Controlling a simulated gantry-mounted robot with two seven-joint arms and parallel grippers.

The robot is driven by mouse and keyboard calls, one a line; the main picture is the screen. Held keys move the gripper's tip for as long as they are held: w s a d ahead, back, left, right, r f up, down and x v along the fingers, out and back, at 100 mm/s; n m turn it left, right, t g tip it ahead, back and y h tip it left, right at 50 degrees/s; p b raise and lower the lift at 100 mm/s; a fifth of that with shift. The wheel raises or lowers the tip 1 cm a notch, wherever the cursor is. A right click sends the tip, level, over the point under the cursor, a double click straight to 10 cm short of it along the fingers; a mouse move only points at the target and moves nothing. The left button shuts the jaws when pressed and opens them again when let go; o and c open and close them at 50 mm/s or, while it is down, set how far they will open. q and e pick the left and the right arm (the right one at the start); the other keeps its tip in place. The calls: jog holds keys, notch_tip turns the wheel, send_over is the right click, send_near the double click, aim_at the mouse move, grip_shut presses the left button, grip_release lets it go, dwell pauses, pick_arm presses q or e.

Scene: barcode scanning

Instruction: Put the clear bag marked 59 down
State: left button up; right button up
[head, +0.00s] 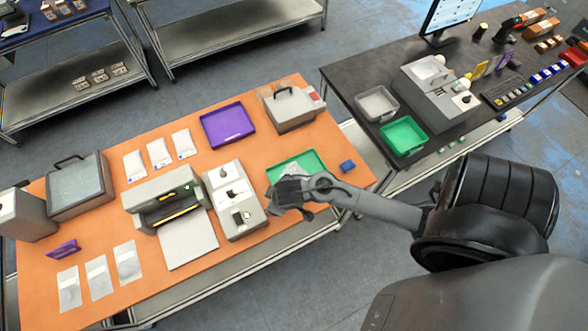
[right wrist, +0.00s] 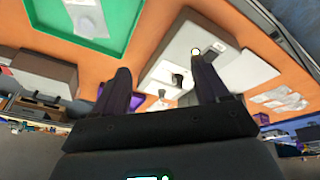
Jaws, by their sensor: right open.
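A clear bag (right wrist: 86,14) with a whitish patch lies in the green tray (head: 315,158) on the orange table. In the head view the bag (head: 289,170) is partly hidden behind my gripper, and no number on it is legible. In the right wrist view the green tray (right wrist: 98,44) fills the top left. My right gripper (head: 289,204) is at the tray's near edge; in the right wrist view (right wrist: 162,78) its two fingers are apart with nothing held between them. Three more clear bags (head: 98,278) lie at the table's front left. My left gripper is not in view.
A grey device (head: 237,200) stands just left of the green tray, and a larger grey machine (head: 160,195) beyond it. A purple tray (head: 228,125) and a lidded grey box (head: 290,108) are behind. A small blue block (head: 347,167) lies to the right.

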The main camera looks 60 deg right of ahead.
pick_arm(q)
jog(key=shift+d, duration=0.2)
pick_arm(e)
jog(key=s+a+r+y, duration=0.1)
jog(key=s+a+r, duration=0.3)
jog(key=s+r, duration=0.4)
jog(key=shift+s+r+n, duration=0.4)
jog(key=shift+r, duration=0.55)
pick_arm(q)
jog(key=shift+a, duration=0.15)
pick_arm(e)
jog(key=shift+a, duration=0.1)
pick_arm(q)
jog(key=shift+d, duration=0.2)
